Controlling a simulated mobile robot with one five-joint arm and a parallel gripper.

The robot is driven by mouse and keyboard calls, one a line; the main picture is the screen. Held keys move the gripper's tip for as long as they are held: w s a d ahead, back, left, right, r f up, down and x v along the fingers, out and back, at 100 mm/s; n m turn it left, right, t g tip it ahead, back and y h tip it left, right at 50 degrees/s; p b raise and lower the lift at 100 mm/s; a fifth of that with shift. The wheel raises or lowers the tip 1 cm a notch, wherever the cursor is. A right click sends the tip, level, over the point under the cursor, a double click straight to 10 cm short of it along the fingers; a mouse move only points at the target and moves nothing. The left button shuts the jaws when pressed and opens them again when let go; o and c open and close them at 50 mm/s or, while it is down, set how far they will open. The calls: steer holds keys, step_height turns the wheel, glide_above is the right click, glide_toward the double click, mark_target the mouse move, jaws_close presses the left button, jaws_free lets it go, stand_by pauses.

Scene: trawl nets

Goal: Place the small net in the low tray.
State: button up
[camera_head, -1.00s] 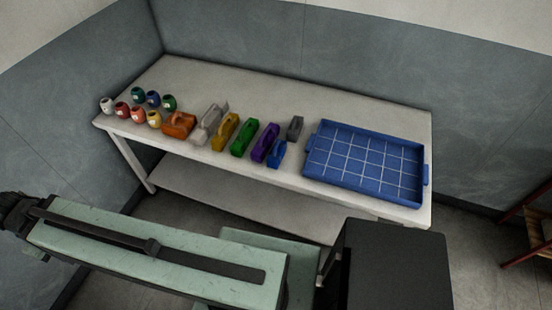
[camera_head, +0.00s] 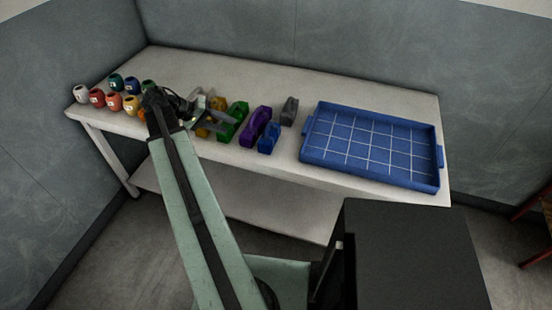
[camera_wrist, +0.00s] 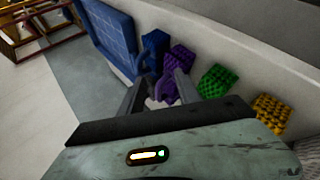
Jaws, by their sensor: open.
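The blue and grey ones look smallest; I cannot tell which is the small net. The low tray (camera_head: 441,184) is blue with a white grid and looks empty. My gripper (camera_head: 228,122) is open above the row, near the yellow and green bundles. In the wrist view my gripper (camera_wrist: 160,90) has spread fingers, with the blue (camera_wrist: 155,45), purple (camera_wrist: 179,60) and green (camera_wrist: 217,82) bundles beyond.
Several small coloured jars (camera_head: 98,98) stand at the table's left end. The pale table (camera_head: 200,62) is clear along its back. A lower shelf (camera_head: 240,195) runs beneath. Walls close in behind, and a reddish wooden rack (camera_head: 533,215) stands at right.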

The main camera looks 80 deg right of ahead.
mark_target(270, 136)
steer(key=s+d+f+b, duration=0.1)
steer(key=s, duration=0.4)
steer(key=s+d+f+m+g+b, duration=0.1)
steer(key=s+d+b, duration=0.1)
steer(key=s, duration=0.3)
steer(key=s+d+f+m+y+b, duration=0.1)
steer(key=s+d+f+b, duration=0.1)
steer(key=s, duration=0.3)
steer(key=shift+f+g, duration=0.1)
steer(key=shift+g, duration=0.3)
steer(key=shift+s+d, duration=0.15)
jaws_close()
stand_by(0.4)
